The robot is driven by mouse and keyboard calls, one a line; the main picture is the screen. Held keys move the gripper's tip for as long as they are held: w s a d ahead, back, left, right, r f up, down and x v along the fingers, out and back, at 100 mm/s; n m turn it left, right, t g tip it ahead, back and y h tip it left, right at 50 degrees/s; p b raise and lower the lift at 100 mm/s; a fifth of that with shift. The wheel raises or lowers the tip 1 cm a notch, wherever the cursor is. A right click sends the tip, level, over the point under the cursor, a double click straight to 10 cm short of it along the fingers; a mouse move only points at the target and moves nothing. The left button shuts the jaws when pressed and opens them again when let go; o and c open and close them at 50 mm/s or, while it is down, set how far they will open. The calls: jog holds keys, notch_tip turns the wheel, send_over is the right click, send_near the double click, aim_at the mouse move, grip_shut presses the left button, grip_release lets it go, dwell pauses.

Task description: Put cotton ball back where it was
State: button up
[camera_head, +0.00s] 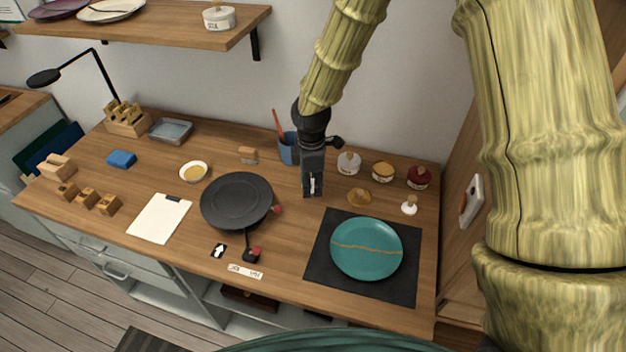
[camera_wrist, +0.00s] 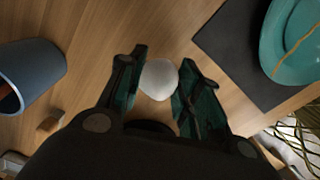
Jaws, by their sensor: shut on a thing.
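My gripper (camera_head: 312,190) hangs over the wooden table, between the blue cup and the dark mat. In the wrist view my gripper (camera_wrist: 160,85) is shut on a white cotton ball (camera_wrist: 159,77), held between its two fingers. In the head view only a small white bit of the cotton ball (camera_head: 313,183) shows between the fingers. I cannot tell exactly how high it is above the table.
A teal plate with a gold seam (camera_head: 366,248) lies on a dark mat (camera_head: 318,263) at the right. A blue cup (camera_head: 288,150) stands close behind my gripper. Jars (camera_head: 384,171) line the back right. A black turntable (camera_head: 237,201) is at the left.

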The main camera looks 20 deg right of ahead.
aim_at(312, 179)
jog(key=w, duration=0.1)
jog(key=w+d, duration=0.1)
jog(key=shift+w+f, duration=0.2)
jog(key=shift+w, duration=0.15)
jog(key=shift+s+f+p, duration=0.1)
jog(key=shift+f+p, duration=0.45)
jog(key=shift+p, duration=0.05)
jog(key=shift+f+p, duration=0.4)
jog(key=shift+f, duration=0.8)
jog(key=shift+f, duration=0.2)
jog(key=o, duration=0.9)
jog(key=shift+r, duration=0.1)
jog(key=shift+r, duration=0.1)
jog(key=shift+r+b, duration=1.65)
jog(key=shift+r, duration=4.35)
